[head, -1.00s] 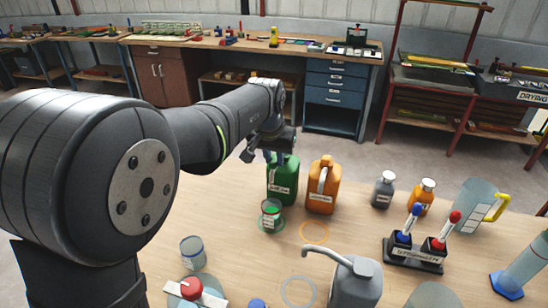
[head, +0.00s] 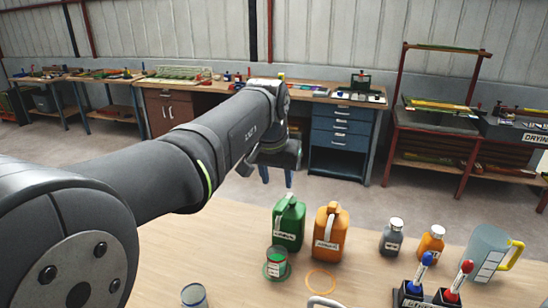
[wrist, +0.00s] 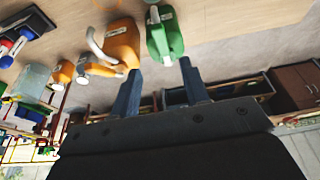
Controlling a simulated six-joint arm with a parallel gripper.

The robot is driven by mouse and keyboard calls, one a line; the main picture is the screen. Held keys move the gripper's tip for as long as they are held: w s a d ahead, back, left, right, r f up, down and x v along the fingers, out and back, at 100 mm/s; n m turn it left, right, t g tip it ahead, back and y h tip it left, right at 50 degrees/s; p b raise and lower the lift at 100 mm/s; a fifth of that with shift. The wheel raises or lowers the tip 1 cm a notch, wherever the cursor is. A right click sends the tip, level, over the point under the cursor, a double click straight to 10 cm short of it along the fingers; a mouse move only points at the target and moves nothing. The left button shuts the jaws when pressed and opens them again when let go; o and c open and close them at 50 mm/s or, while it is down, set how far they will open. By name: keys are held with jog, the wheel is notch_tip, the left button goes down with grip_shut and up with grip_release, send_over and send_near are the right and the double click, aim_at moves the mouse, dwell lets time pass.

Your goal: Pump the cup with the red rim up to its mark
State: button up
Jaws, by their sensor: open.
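An orange canister (head: 330,232) stands right of the green one. A second cup (head: 194,295), with a bluish rim, is cut off at the bottom edge. My gripper (head: 277,178) is open and empty, raised beyond the canisters. In the wrist view its two fingers (wrist: 159,78) are apart with nothing between them; the green canister (wrist: 166,38) and orange canister (wrist: 122,45) lie beyond the tips.
A grey bottle (head: 392,238), an orange bottle (head: 431,243) and a jug with a yellow handle (head: 487,249) stand at right. A dark holder (head: 414,295) has blue- and red-topped items. An empty orange ring (head: 321,281) lies before the orange canister. A grey spout (head: 326,300) shows at the bottom.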

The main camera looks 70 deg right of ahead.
jog(key=v, duration=0.6)
jog(key=shift+r, duration=0.35)
jog(key=w+a+f+n+t, duration=0.1)
jog(key=w+a+f+n, duration=0.2)
jog(key=w+a, duration=0.75)
jog(key=w+a+f+n+t, duration=0.1)
jog(key=w+a+f+n, duration=0.2)
jog(key=w+a, duration=0.75)
jog(key=s+a+f+n+t, duration=0.1)
jog(key=a+f+n, duration=0.1)
jog(key=a+f, duration=0.4)
jog(key=s+a+f+n+t+y, duration=0.1)
jog(key=a+f, duration=0.4)
jog(key=a, duration=0.7)
jog(key=s+a+f+n+t, duration=0.1)
jog(key=s+a+f+n, duration=0.2)
jog(key=a+f, duration=0.3)
jog(key=a+n, duration=0.1)
jog(key=a, duration=0.3)
jog(key=shift+s+f, duration=0.25)
jog(key=shift+f, duration=0.1)
